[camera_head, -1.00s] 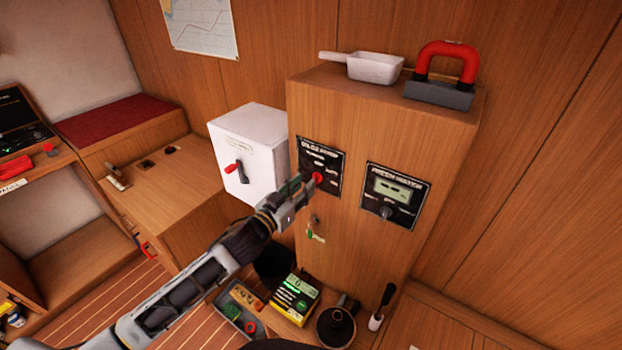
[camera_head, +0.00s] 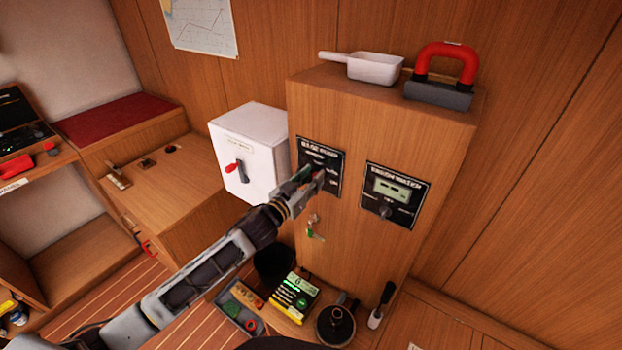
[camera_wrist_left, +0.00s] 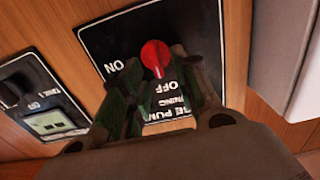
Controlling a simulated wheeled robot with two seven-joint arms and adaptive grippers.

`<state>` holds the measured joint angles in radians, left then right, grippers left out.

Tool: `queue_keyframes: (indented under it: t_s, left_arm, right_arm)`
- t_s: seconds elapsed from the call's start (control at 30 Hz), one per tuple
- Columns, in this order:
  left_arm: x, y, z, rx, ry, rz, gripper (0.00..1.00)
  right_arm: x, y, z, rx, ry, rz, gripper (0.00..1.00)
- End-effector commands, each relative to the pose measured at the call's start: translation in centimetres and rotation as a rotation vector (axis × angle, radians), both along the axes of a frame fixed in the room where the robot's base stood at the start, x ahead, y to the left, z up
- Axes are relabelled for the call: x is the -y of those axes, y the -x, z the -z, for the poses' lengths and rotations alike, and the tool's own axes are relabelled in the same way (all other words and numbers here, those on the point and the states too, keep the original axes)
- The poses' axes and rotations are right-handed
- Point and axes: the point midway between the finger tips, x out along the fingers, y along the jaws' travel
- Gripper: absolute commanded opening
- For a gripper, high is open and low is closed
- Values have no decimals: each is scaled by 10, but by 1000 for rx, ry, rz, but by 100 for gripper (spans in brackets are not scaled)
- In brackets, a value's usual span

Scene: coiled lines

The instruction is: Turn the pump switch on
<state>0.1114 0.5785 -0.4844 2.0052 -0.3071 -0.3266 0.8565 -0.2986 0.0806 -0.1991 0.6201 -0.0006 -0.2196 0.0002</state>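The bilge pump panel (camera_head: 333,158) is a black plate with white lettering on the front of the wooden cabinet. In the left wrist view the panel (camera_wrist_left: 205,30) appears upside down, with its red switch knob (camera_wrist_left: 155,57) and the words ON and OFF. The knob's narrow end points toward the OFF side. My left gripper (camera_head: 318,174) is at the panel and hides most of the knob in the head view. In the wrist view its dark green fingers (camera_wrist_left: 158,72) are apart, one on each side of the knob. Whether they touch it is unclear. My right gripper is not in view.
A second black panel (camera_head: 398,196) with a display and dark knob is to the right. A white box (camera_head: 249,150) with a red-handled switch stands left. A key (camera_head: 314,226) hangs below the panel. A scoop (camera_head: 372,68) and a red-handled block (camera_head: 446,77) sit on the cabinet.

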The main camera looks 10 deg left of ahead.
Motion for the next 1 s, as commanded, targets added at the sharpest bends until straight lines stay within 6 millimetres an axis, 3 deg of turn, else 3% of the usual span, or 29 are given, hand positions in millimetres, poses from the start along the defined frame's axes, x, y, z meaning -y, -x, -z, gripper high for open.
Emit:
queue_keyframes:
  t_s: [0.13,0.4,0.73,1.0]
  left_arm:
    - [0,0,0,0,0,0,30]
    - [0,0,0,0,0,0,0]
    - [0,0,0,4,-10,0,0]
    - [1,1,-1,32,-79,-1,0]
  right_arm:
    - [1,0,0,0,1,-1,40]
    - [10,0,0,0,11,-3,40]
    - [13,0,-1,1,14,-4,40]
    - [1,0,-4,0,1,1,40]
